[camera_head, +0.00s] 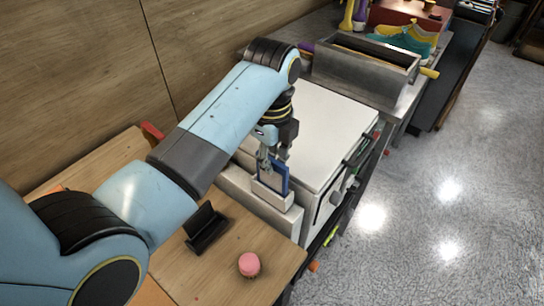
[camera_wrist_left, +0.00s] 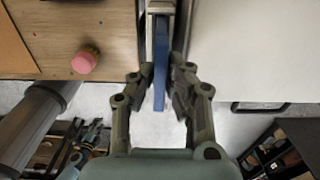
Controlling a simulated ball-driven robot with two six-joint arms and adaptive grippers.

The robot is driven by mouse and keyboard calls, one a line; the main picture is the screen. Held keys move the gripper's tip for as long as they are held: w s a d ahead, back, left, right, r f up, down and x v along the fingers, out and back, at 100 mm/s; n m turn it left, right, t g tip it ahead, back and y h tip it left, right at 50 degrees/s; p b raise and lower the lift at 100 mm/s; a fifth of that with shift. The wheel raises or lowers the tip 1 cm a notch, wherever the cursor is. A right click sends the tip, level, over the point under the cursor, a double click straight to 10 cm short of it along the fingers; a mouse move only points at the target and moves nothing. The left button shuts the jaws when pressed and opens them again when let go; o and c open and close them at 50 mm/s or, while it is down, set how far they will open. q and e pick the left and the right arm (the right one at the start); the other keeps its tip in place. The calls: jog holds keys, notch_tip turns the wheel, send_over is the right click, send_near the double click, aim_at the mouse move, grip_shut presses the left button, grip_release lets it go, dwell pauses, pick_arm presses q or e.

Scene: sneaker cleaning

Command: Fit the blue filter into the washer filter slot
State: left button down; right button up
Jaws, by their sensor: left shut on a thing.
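The blue filter (camera_head: 281,176) is a thin upright plate at the narrow filter slot (camera_head: 271,195) on the near-left side of the white washer (camera_head: 318,128). My left gripper (camera_head: 272,160) comes down from above and is shut on the filter. In the left wrist view the filter (camera_wrist_left: 161,75) stands between the two fingers of my left gripper (camera_wrist_left: 160,88), its upper end by the slot's pale frame (camera_wrist_left: 160,7). The filter's lower edge is hidden in the head view, so how deep it sits I cannot tell. My right gripper is not in view.
A pink-topped brush (camera_head: 249,264) and a black stand (camera_head: 206,229) are on the wooden table (camera_head: 205,280) left of the slot. A metal basin (camera_head: 360,75) and teal-yellow sneakers (camera_head: 405,40) are beyond the washer. Open floor lies right.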

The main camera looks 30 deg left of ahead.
pick_arm(q)
jog(key=shift+f+b, duration=0.3)
jog(key=shift+f, duration=1)
jog(key=c, duration=1.3)
grip_release()
jog(key=shift+o, duration=0.2)
jog(key=shift+r, duration=0.1)
notch_tip(320, 180, up, 7)
jog(key=shift+r, duration=0.2)
